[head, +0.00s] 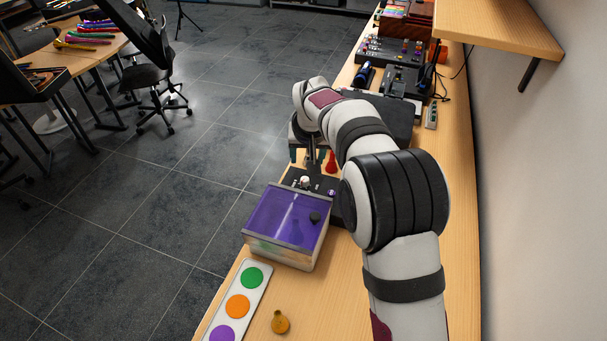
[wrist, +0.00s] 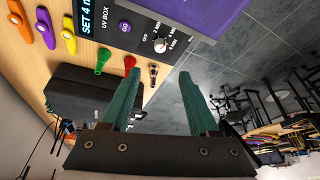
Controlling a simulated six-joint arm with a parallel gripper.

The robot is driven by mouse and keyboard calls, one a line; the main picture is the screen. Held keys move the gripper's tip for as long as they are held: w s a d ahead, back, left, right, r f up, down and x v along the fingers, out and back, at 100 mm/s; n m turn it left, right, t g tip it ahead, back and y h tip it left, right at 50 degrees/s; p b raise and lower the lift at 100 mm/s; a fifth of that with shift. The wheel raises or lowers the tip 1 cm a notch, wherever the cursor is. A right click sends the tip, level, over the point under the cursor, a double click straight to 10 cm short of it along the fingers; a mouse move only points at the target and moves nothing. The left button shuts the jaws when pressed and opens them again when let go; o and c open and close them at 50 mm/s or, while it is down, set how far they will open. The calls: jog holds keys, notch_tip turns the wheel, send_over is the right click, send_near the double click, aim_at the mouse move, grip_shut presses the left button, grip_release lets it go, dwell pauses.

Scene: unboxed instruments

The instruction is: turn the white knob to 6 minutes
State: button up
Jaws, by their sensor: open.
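The white knob (wrist: 161,45) sits on the dark panel of the UV box (wrist: 140,25) in the wrist view, with a printed minute scale around it. Its pointer is too small to read surely. The display (wrist: 91,18) shows "SET 4 m", cut off at the frame edge. A purple GO button (wrist: 124,26) is beside the knob. My gripper (wrist: 157,76) is open and empty, its teal fingers apart and short of the knob in the picture. In the head view the knob (head: 305,181) shows just in front of my gripper, which is partly hidden by my arm.
The box's purple lid (head: 282,215) lies nearer the head camera. A red peg (wrist: 132,64), a green peg (wrist: 104,79) and a black case (wrist: 75,92) stand close to the panel. A white strip with coloured discs (head: 263,301) lies in front. The bench edge drops to the floor at left.

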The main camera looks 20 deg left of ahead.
aim_at(305, 179)
jog(key=x, duration=1.3)
jog(key=shift+w+a+f, duration=0.1)
jog(key=shift+f, duration=0.2)
grip_shut()
